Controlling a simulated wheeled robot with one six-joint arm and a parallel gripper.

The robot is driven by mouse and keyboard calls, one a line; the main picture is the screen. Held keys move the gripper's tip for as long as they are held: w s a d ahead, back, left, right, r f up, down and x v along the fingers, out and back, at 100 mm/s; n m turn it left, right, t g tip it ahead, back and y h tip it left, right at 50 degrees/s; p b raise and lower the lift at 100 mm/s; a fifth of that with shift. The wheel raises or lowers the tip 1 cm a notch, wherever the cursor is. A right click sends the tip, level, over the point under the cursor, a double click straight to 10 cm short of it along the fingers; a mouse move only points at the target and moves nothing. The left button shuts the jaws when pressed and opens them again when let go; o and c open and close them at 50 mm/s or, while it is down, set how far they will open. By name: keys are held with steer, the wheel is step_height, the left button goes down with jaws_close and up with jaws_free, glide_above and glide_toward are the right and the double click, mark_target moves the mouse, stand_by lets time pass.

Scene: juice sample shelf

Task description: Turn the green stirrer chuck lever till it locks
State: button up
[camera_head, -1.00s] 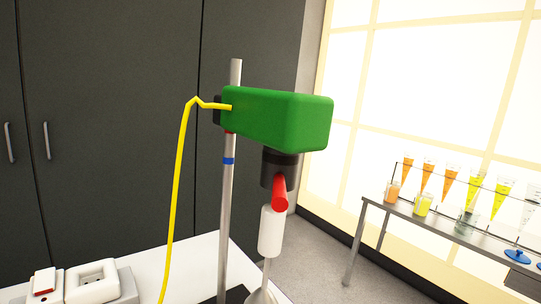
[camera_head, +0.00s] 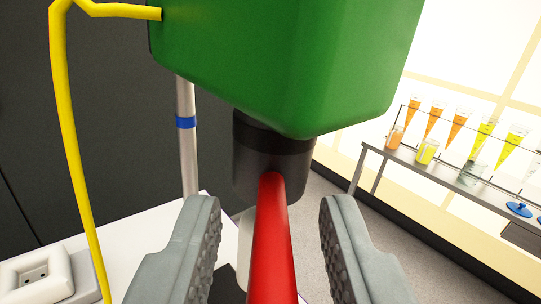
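The green stirrer head (camera_head: 290,60) fills the upper middle of the view. Below it is the black chuck (camera_head: 268,160). A red lever (camera_head: 270,240) sticks out from the chuck toward the camera; the lever is red, the stirrer body green. My gripper (camera_head: 270,225) is open, its grey ridged fingers standing left and right of the red lever with a gap on each side. The lever's near end runs out of the bottom of the picture. The white piece below the chuck is mostly hidden behind the lever and the left finger.
A steel stand rod (camera_head: 187,150) with a blue band stands behind, left. A yellow cable (camera_head: 70,150) hangs at the left. A white socket block (camera_head: 38,282) sits on the white table, lower left. A shelf (camera_head: 425,170) with coloured cones and jars stands far right.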

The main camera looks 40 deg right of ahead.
steer(key=shift+x, duration=0.9)
jaws_close()
